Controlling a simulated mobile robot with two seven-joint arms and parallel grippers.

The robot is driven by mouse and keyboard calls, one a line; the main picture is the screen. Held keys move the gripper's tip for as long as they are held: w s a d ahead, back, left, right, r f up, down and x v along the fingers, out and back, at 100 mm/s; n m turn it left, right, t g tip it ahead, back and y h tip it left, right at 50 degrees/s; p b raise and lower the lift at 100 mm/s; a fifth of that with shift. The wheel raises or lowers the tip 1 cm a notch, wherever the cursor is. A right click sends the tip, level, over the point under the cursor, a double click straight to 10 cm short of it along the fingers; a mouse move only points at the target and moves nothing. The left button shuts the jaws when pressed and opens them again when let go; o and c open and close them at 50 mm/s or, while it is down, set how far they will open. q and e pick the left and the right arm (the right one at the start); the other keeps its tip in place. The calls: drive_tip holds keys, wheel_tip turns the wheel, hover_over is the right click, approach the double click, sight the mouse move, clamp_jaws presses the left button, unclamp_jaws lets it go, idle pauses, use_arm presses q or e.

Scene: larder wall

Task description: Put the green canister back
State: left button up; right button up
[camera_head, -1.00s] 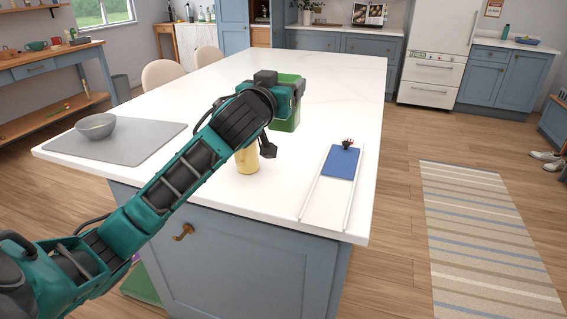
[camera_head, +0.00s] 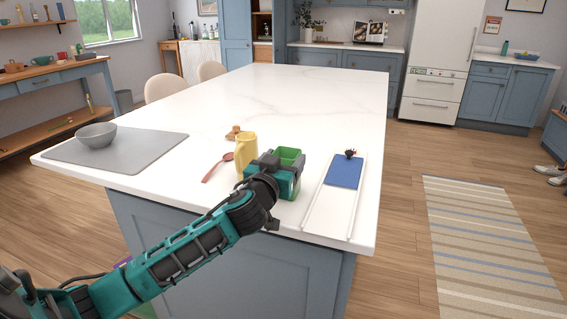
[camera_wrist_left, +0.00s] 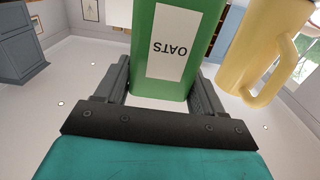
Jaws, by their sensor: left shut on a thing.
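The green canister (camera_head: 290,156) is between the fingers of my left gripper (camera_head: 284,176), near the front of the white island top. The left gripper is shut on it. In the left wrist view the canister (camera_wrist_left: 172,85) sits between both fingers, its white label reading OATS upside down in the picture. The gripper hides most of the canister in the head view, and I cannot tell whether its base touches the counter. My right gripper is not in view.
A white railed track with a blue panel (camera_head: 345,172) lies to the right. A bowl (camera_head: 96,135) sits on a grey mat (camera_head: 150,148). The island's far part is clear.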

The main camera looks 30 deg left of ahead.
use_arm(q)
drive_tip(key=shift+r, duration=0.1)
drive_tip(key=shift+f, duration=0.2)
drive_tip(key=o, duration=1.2)
drive_tip(key=shift+s+r, duration=0.1)
drive_tip(key=shift+r, duration=0.15)
drive_tip(key=v, duration=1.1)
drive_tip(key=s+d+f+m+g+h, duration=0.1)
drive_tip(key=s+d+f, duration=0.3)
drive_tip(key=f, duration=0.5)
drive_tip(key=s+d+f+m+g+h, duration=0.2)
drive_tip(key=s+d+f, duration=0.3)
drive_tip(key=f, duration=0.5)
drive_tip(key=s+d+f+m+g+h, duration=0.2)
drive_tip(key=s+d+f+g+h, duration=0.1)
drive_tip(key=f, duration=0.7)
drive_tip(key=s+d+h, duration=0.1)
drive_tip(key=s+d, duration=0.1)
drive_tip(key=d, duration=0.1)
drive_tip(key=shift+s+f, duration=0.15)
drive_tip(key=shift+f, duration=0.05)
drive_tip(key=shift+r, duration=0.1)
